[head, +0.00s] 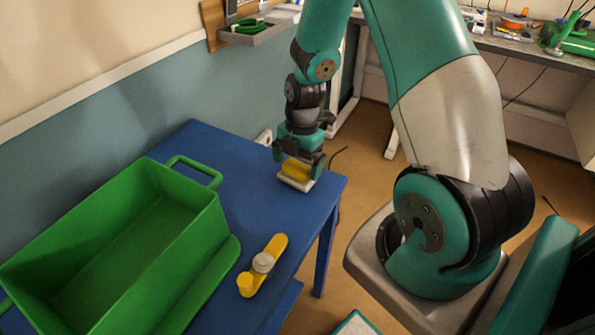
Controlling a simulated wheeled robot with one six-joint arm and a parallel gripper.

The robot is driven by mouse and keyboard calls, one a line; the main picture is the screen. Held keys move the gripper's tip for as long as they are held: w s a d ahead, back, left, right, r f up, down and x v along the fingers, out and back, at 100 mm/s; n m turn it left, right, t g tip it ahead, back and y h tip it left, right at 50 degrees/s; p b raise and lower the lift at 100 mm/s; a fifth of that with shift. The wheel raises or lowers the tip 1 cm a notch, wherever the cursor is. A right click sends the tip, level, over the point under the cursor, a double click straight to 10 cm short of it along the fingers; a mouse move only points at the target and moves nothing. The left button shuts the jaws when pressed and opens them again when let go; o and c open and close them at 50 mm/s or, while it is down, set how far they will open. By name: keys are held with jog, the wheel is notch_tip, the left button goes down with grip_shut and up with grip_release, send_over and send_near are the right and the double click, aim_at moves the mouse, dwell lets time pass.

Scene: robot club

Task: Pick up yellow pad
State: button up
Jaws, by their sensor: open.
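The yellow pad (297,170) lies near the far right corner of the blue table (236,170), with a pale layer showing beneath its yellow top. My gripper (299,160) points down right at the pad, its fingers open. One finger shows toward the pad's left end and one toward its right end. I cannot tell whether either finger touches it. The gripper hides the pad's upper back edge.
A large empty green bin (205,237) takes up the table's left side. A yellow tool with a grey knob (263,263) lies in front of the pad. A wall shelf (270,30) and a workbench (510,45) stand behind.

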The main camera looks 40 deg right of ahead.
aim_at(297, 164)
jog(key=shift+a+f, duration=0.1)
jog(key=shift+f, duration=0.4)
jog(key=shift+c, duration=0.2)
jog(key=c, duration=0.8)
jog(key=shift+r, duration=0.1)
notch_tip(297, 164, up, 20)
jog(key=shift+f, duration=0.1)
jog(key=shift+o, duration=0.4)
